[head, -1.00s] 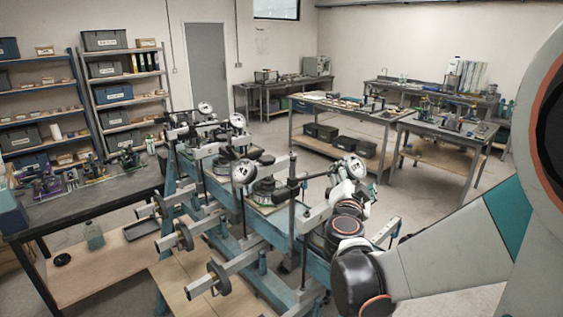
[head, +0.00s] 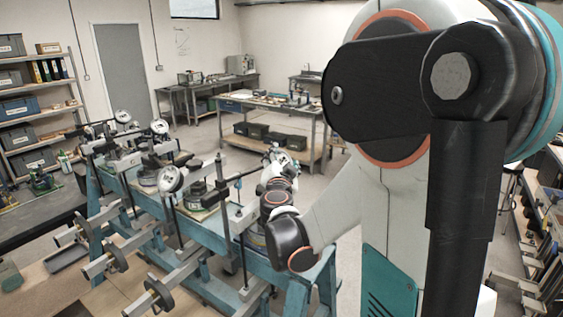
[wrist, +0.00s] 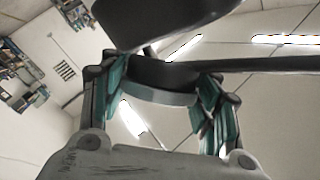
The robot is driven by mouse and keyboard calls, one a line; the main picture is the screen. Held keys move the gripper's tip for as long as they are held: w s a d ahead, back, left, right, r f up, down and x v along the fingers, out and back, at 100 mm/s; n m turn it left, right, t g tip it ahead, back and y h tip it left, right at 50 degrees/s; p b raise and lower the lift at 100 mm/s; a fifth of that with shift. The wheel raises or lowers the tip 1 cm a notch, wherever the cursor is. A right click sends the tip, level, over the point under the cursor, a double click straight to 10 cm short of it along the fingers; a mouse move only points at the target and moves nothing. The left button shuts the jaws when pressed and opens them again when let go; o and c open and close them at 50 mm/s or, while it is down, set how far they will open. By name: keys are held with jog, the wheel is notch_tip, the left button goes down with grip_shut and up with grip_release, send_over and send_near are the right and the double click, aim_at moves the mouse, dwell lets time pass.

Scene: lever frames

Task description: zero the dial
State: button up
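Several round white-faced dial gauges stand on a blue bench frame in the head view. The dial (head: 280,157) at its right end is partly covered by my gripper (head: 268,168), which is small and hard to make out there. In the wrist view my gripper (wrist: 160,92) has its teal finger pads widely spaced, on both sides of a dark round body with a grey rim (wrist: 160,94), apparently this dial. The pads lie very close to its rim; whether they press on it I cannot tell. The dial's face and needle cannot be read.
Other dials (head: 172,179) stand left along the blue frame (head: 207,233), with weighted lever arms (head: 155,297) sticking out in front. A dark bar (wrist: 260,63) crosses close by in the wrist view. My own arm hides much of the head view's right side.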

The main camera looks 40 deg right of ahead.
jog(key=shift+r+m, duration=0.1)
jog(key=shift+m, duration=0.2)
jog(key=shift+c, duration=0.2)
jog(key=shift+g+p, duration=0.3)
jog(key=shift+g, duration=0.2)
jog(key=m+g+p, duration=0.1)
jog(key=m+g, duration=0.1)
jog(key=shift+g+h, duration=0.3)
jog(key=m+g+y+p, duration=0.1)
jog(key=m+g+p, duration=0.1)
jog(key=m+g, duration=0.2)
jog(key=shift+m+g, duration=0.4)
jog(key=shift+g, duration=0.4)
jog(key=m+g+y+p, duration=0.1)
jog(key=m+g+y, duration=0.1)
jog(key=m+g, duration=0.1)
jog(key=shift+g+p, duration=0.3)
jog(key=shift+p, duration=0.05)
jog(key=shift+s+f+m+g+y, duration=0.1)
jog(key=shift+m+g+y, duration=0.45)
jog(key=shift+g+y, duration=0.15)
jog(key=shift+s+f+m+g+y, duration=0.1)
jog(key=shift+m+g+y, duration=0.5)
jog(key=shift+y, duration=0.2)
jog(key=shift+p, duration=0.3)
jog(key=o, duration=1.1)
jog(key=shift+w, duration=0.1)
